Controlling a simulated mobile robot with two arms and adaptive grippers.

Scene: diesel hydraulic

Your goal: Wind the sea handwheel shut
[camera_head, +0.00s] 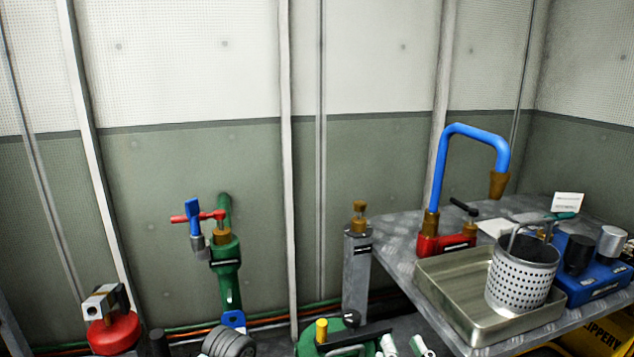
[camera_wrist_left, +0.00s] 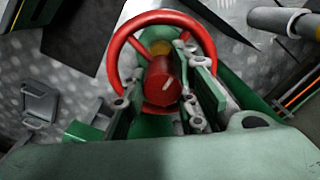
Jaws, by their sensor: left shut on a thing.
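The wheel sits on a green valve body (camera_wrist_left: 238,90). My left gripper (camera_wrist_left: 163,82) is shut on the handwheel, one finger on each side of the hub. The fingers hide parts of the wheel's rim and of the valve. No label shows whether this is the sea wheel. I cannot make out this wheel or my left gripper in the head view. My right gripper is in neither view.
In the head view, a green valve (camera_head: 226,270) with a red bar handle stands by the wall. At right, a metal bench carries a steel tray (camera_head: 450,300), a perforated basket (camera_head: 521,275) and a blue bent pipe (camera_head: 478,130). A grey pipe (camera_wrist_left: 285,20) lies right of the wheel.

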